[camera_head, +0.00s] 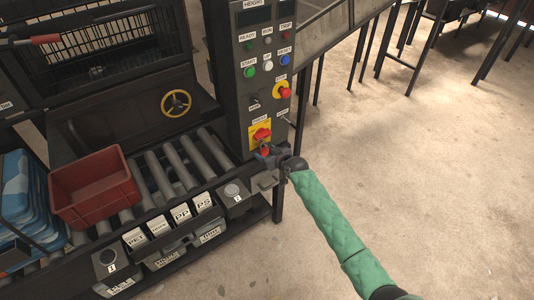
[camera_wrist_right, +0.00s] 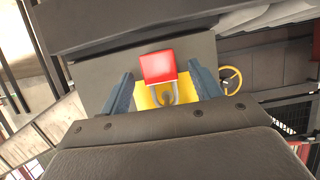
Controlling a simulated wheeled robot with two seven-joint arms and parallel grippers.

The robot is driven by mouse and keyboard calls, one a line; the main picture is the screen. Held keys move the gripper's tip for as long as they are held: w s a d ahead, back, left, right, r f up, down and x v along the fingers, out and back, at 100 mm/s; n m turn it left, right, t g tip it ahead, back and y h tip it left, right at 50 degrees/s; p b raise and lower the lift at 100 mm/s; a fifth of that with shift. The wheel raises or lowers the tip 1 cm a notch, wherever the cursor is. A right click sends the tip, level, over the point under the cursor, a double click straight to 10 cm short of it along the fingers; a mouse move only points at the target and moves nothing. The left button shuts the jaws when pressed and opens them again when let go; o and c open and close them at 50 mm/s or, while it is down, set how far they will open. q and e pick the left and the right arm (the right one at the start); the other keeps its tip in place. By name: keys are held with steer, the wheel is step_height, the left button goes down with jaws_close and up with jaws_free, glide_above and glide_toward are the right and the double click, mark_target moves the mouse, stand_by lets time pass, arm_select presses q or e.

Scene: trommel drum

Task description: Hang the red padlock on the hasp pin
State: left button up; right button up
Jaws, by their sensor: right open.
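The red padlock (camera_wrist_right: 158,66) shows in the right wrist view between the two blue-grey fingers of my right gripper (camera_wrist_right: 158,88), with a gap on each side. Its grey shackle (camera_wrist_right: 177,96) lies in front of a yellow plate (camera_wrist_right: 143,100). A small grey part shows inside the shackle; I cannot tell whether it is the hasp pin. In the head view my right gripper (camera_head: 264,154) is at the lower front of the control column, just below the yellow plate with a red rotary handle (camera_head: 262,133). It is open. My left gripper is out of view.
The dark control column (camera_head: 252,80) carries buttons and a red emergency stop (camera_head: 285,92). Left of it are a roller conveyor (camera_head: 160,175), a red crate (camera_head: 95,190) and a yellow handwheel (camera_head: 176,103). Labelled bins (camera_head: 160,228) sit below.

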steer(key=shift+s+d, duration=0.25)
steer(key=shift+s, duration=0.05)
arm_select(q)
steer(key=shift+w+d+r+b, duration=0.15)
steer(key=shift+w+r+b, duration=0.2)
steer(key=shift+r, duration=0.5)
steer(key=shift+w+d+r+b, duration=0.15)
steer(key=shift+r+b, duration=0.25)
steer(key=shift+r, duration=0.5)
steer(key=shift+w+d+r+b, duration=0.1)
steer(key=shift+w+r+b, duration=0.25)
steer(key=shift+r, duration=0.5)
arm_select(e)
steer(key=v, duration=0.7)
